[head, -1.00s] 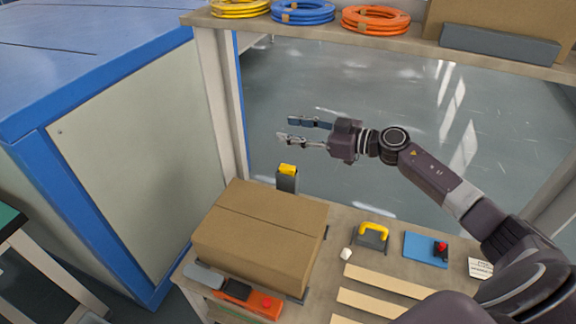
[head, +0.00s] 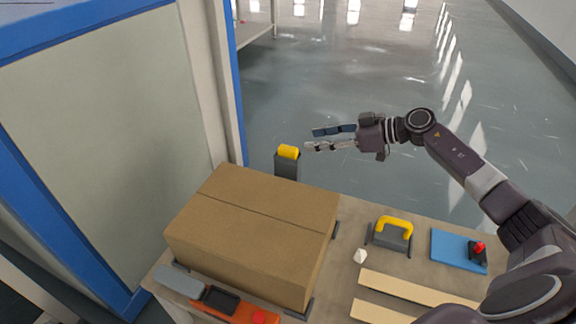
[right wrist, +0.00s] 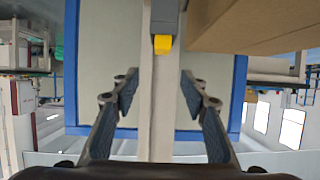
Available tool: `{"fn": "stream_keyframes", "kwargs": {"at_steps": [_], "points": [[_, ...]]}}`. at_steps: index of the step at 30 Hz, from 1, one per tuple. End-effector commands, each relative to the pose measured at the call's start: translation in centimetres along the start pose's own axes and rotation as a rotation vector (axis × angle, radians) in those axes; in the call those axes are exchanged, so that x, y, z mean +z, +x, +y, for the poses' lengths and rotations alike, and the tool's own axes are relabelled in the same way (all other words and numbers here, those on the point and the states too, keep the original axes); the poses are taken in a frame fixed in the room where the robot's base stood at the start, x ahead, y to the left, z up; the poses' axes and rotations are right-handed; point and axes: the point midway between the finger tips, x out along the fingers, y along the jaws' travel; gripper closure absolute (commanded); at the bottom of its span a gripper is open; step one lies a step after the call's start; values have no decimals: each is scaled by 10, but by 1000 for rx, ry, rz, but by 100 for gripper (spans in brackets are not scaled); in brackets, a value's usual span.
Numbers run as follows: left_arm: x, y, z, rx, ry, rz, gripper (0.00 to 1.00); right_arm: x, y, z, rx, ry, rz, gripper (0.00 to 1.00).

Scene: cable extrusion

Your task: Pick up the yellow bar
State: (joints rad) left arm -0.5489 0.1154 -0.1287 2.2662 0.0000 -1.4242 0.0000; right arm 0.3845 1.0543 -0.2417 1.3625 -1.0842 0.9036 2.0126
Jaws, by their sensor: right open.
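A short yellow bar (head: 288,152) sits on top of a dark grey upright block (head: 286,168) behind the cardboard box. In the right wrist view the yellow bar (right wrist: 162,44) shows near the top middle, at the end of the dark block (right wrist: 165,17). My right gripper (head: 310,139) is open and empty, just to the right of the yellow bar and slightly above it in the head view, with its fingers pointing left. In the right wrist view its two fingers (right wrist: 157,92) are spread apart, with the yellow bar beyond them. My left gripper is not in view.
A large cardboard box (head: 258,225) stands on the table in front of the bar. A yellow arched handle (head: 394,226) on a grey base, a blue plate with a red knob (head: 458,250), and wooden strips (head: 415,287) lie to the right. A blue-edged pale panel (head: 110,110) is at left.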

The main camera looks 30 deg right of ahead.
Motion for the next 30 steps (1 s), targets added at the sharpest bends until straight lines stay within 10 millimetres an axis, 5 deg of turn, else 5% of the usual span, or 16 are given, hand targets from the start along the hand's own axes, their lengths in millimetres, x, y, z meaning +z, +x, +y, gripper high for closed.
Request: {"fn": "stream_keyframes", "kwargs": {"at_steps": [3, 9, 23, 30], "points": [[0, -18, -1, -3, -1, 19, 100, 18, 8, 0, 1, 0, 1, 59], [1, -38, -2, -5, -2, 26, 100, 24, 12, 0, 0, 0, 2, 59], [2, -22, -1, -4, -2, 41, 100, 19, 72, -5, -3, -1, 5, 59], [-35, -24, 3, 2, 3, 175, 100, 18, 86, -3, 1, 0, 2, 59]]}}
